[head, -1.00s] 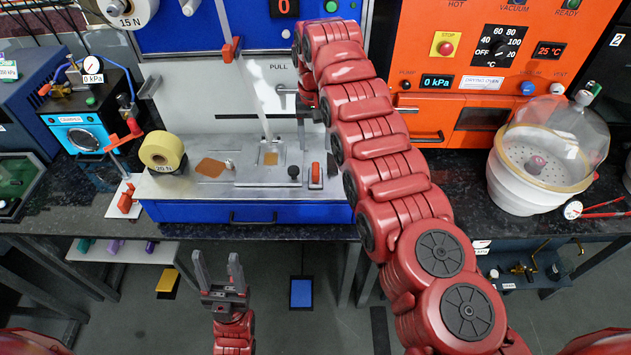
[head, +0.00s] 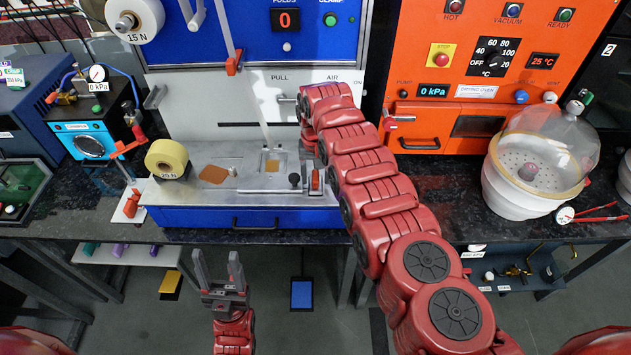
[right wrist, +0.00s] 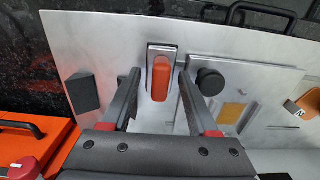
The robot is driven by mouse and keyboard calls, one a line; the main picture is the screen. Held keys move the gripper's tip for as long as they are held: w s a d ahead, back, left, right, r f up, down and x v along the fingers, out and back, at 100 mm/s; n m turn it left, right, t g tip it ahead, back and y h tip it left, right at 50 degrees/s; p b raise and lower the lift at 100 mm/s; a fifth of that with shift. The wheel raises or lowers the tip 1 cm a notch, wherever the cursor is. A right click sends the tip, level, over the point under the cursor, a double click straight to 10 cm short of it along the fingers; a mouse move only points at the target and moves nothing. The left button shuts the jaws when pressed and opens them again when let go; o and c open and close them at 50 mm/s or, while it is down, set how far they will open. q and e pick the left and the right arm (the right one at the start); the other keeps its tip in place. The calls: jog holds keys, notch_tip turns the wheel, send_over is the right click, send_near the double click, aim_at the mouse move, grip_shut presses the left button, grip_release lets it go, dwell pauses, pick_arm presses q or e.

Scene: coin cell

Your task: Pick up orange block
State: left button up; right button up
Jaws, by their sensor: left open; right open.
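The orange block (right wrist: 161,77) is upright in a grey holder on the metal plate. In the right wrist view it lies between the spread fingers of my right gripper (right wrist: 158,85), with a gap on each side. In the head view the block (head: 315,180) shows at the plate's right end, partly hidden by my right gripper (head: 309,155). My right gripper is open; its height above the plate is hard to tell. My left gripper (head: 219,270) is open and empty, in front of the bench and pointing up in the picture.
A black knob (right wrist: 210,82) stands close beside the block on one side, and a black wedge (right wrist: 83,92) on the other. A yellow roll (head: 166,158) sits at the plate's left end. The orange oven (head: 470,90) and glass dome (head: 545,140) stand to the right.

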grip_shut()
jog(key=shift+r, duration=0.15)
dwell(0.5)
